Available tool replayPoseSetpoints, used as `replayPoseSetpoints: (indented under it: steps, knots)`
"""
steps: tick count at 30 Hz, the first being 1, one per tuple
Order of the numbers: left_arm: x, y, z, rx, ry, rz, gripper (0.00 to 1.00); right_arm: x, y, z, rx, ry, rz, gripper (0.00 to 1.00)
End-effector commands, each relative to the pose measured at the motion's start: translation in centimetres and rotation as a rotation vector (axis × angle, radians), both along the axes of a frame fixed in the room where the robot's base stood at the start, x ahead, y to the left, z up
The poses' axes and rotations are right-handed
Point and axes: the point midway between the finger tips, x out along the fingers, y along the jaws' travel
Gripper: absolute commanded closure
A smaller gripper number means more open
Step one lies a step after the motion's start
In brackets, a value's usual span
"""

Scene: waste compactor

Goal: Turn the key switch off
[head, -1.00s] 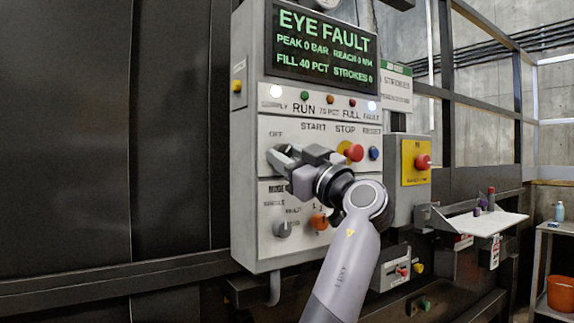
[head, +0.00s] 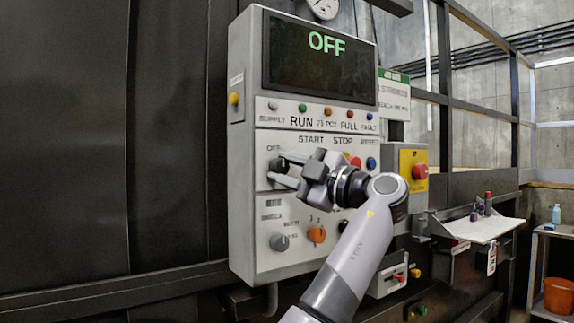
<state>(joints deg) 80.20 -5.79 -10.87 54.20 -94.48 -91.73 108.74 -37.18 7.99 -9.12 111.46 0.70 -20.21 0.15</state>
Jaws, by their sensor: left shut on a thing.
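The key switch (head: 277,164) is a dark round knob below the OFF label at the left of the grey control panel (head: 240,206). My left gripper (head: 278,170) is at the switch, its two pale fingers above and below, shut on it. The gripper body hides the panel right of the switch and part of the start and stop buttons. The display (head: 322,62) above reads OFF in green. My right gripper is not in view.
Below the gripper are a grey selector knob (head: 279,242) and an orange knob (head: 316,234). A red button on a yellow plate (head: 420,172) stands to the right. A white shelf (head: 478,229) juts out further right.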

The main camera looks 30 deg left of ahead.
Motion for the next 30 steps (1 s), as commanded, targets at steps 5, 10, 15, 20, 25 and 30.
replayPoseSetpoints:
  steps: [5, 10, 15, 20, 25, 30]
  knots:
    - [0.01, -0.06, 0.03, -0.013, -0.03, -0.002, 0.95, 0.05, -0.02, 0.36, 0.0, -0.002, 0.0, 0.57]
    - [0.02, -0.06, -0.01, -0.016, -0.038, -0.002, 0.95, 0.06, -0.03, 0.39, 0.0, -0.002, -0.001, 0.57]
    - [0.01, -0.07, -0.02, -0.016, -0.038, -0.002, 0.95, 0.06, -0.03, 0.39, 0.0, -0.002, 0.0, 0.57]
    - [0.01, -0.07, -0.02, -0.016, -0.037, -0.002, 0.42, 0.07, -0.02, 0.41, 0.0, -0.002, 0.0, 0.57]
    - [0.02, -0.05, -0.01, -0.015, -0.036, -0.001, 0.39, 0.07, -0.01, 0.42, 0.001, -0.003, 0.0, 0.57]
    - [0.02, -0.28, -0.07, -0.015, -0.035, -0.002, 0.39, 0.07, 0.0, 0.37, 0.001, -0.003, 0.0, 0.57]
